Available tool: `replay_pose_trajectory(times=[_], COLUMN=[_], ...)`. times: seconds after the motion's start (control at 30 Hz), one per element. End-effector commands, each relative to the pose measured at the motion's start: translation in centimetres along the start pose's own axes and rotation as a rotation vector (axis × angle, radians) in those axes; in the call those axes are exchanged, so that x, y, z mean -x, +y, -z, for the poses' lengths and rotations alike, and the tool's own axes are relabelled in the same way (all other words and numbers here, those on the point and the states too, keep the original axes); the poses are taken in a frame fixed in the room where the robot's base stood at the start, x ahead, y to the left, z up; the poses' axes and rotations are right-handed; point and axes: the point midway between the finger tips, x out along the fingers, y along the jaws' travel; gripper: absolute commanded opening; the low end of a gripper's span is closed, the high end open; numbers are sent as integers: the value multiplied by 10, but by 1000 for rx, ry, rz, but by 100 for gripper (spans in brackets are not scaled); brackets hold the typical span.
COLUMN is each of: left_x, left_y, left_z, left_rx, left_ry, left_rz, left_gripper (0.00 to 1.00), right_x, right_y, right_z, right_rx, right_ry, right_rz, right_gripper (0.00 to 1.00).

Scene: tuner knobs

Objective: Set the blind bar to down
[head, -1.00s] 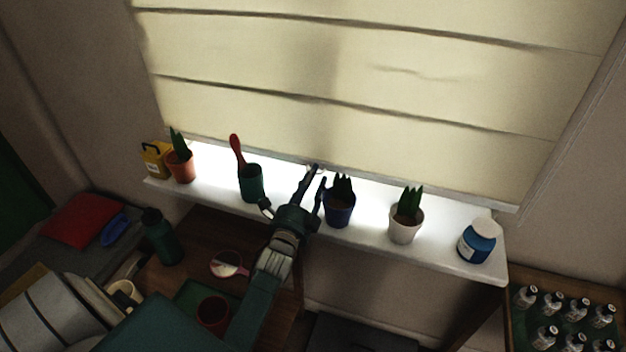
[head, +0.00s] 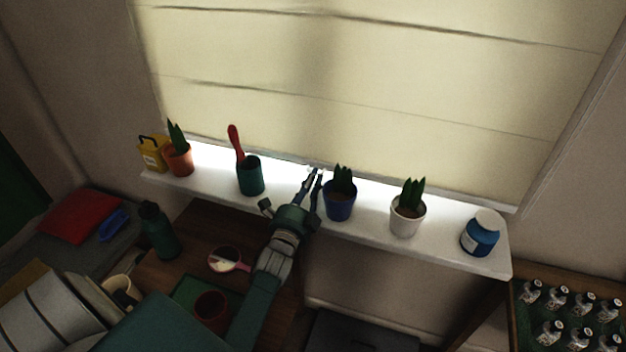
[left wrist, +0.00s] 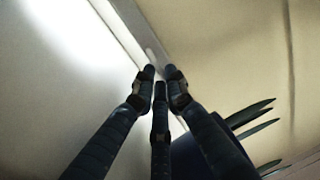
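The cream blind hangs over the window, and its pale blind bar (head: 460,197) runs along the lower edge, just above the white sill. In the left wrist view the bar (left wrist: 122,30) is a light strip with a small pale tab at the fingertips. My left gripper (head: 316,172) reaches over the sill, between the green cup and the blue pot. In the left wrist view its fingers (left wrist: 160,72) are drawn together at the tab and appear closed on it; the fingers hide the exact contact. My right gripper is not in view.
On the sill (head: 285,190) stand a green cup (head: 250,177) with a red-handled tool, a blue plant pot (head: 339,205) close beside my fingers, a white plant pot (head: 405,222) and a blue jar (head: 480,238). A crate of bottles (head: 565,315) is at lower right.

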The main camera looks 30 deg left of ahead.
Motion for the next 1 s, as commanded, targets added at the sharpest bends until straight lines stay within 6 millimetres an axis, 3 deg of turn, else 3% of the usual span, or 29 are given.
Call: replay_pose_trajectory(times=[0.03, 0.1, 0.47, 1.0], left_x=[0, 0, 5, 104], left_y=[-1, -2, -1, 0], left_z=[0, 0, 0, 0], left_rx=[2, 2, 0, 1], left_ry=[0, 0, 0, 0], left_rz=[3, 3, 2, 1], left_gripper=[21, 31, 31, 31], right_x=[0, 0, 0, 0], right_y=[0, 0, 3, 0], right_z=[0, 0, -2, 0], right_rx=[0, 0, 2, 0], right_ry=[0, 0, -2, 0], right_rz=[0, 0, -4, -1], right_gripper=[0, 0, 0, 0])
